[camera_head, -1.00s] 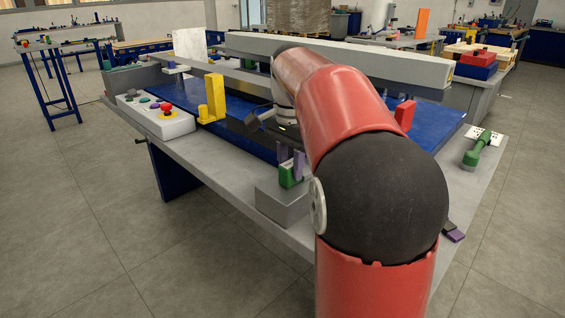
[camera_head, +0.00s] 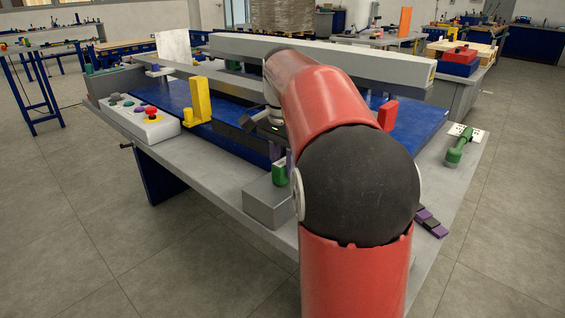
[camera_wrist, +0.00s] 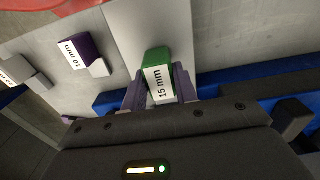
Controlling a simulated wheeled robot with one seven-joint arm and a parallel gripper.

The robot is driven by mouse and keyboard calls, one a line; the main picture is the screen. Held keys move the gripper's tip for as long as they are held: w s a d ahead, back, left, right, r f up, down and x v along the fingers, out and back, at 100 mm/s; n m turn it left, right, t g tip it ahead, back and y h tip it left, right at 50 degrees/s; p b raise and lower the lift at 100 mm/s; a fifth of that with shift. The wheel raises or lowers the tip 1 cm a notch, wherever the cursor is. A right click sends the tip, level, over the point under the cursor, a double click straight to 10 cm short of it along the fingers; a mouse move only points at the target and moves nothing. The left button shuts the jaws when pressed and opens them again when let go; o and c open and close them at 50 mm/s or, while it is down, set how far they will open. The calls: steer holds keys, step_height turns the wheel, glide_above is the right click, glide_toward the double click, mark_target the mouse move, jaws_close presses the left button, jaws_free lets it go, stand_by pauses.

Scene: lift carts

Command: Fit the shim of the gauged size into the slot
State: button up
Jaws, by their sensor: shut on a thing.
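My gripper (camera_wrist: 159,90) is shut on a green shim (camera_wrist: 154,58) marked 15 mm, with one purple finger on each side of it. In the head view the green shim (camera_head: 279,174) hangs from my gripper (camera_head: 281,157) beside a grey block (camera_head: 264,204) near the bench's front edge; whether they touch I cannot tell. A dark purple shim (camera_wrist: 82,48) marked 10 mm lies to the left in the wrist view. Another shim (camera_wrist: 10,74) is at the left edge, its mark hard to read. I cannot make out the slot; my arm hides part of the bench.
A yellow upright (camera_head: 201,100) and a red upright (camera_head: 388,114) stand by the blue plate (camera_head: 178,97). A control box (camera_head: 137,118) with a red button is at left.

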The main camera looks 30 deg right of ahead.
steer(key=shift+w+d, duration=0.3)
steer(key=shift+d, duration=0.5)
steer(key=shift+w+d, duration=0.3)
steer(key=shift+d, duration=0.5)
steer(key=shift+w+d, duration=0.3)
steer(key=shift+d, duration=0.5)
steer(key=o, duration=1.1)
steer(key=shift+o, duration=0.2)
step_height(320, 180, up, 8)
steer(key=shift+f, duration=0.1)
